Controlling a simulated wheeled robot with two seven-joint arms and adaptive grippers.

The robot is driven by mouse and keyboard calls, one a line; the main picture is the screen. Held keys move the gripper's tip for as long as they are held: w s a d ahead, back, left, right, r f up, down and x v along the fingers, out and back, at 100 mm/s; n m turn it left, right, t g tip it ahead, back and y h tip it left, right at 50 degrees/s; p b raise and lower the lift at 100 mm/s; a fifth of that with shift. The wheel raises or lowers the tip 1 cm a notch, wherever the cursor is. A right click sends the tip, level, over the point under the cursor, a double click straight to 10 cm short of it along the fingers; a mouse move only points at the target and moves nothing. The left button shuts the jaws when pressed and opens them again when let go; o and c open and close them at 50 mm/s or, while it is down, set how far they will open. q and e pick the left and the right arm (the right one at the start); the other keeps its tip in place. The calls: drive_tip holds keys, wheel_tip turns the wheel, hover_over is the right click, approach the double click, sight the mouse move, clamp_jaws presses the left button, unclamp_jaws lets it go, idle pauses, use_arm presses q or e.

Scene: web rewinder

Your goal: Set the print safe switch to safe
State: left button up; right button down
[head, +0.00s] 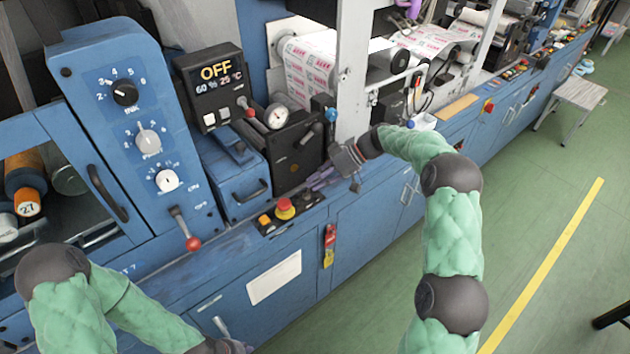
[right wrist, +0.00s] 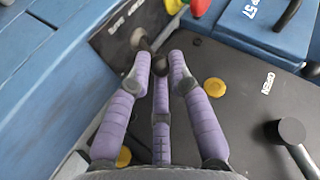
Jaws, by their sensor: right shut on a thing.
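My right gripper (head: 325,178) is at the front of the black panel (head: 298,160) below the gauge in the head view. In the right wrist view its purple fingers (right wrist: 161,62) are closed around a small dark lever with a rounded knob (right wrist: 138,39), which I take to be the print safe switch. White lettering lies beside the lever, too small and turned to read with certainty. The fingers hide part of the lever, so its exact position is unclear. My left arm ends at the bottom edge of the head view; its gripper is barely visible there.
A red emergency button (head: 285,206) sits on a small panel just below my right gripper. A red-knobbed lever (head: 188,235) and a blue-knobbed lever (head: 331,116) stand nearby. A dark handle (right wrist: 291,131) and a yellow knob (right wrist: 215,87) are near the fingers.

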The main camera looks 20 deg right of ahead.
drive_tip(key=shift+w+d+r, duration=0.15)
drive_tip(key=shift+r, duration=0.05)
idle(0.3)
drive_tip(key=c, duration=1.2)
unclamp_jaws()
drive_tip(key=shift+o, duration=0.3)
drive_tip(key=shift+f, duration=0.15)
drive_tip(key=w+v, duration=0.1)
drive_tip(key=v, duration=1.1)
drive_tip(key=shift+s, duration=0.5)
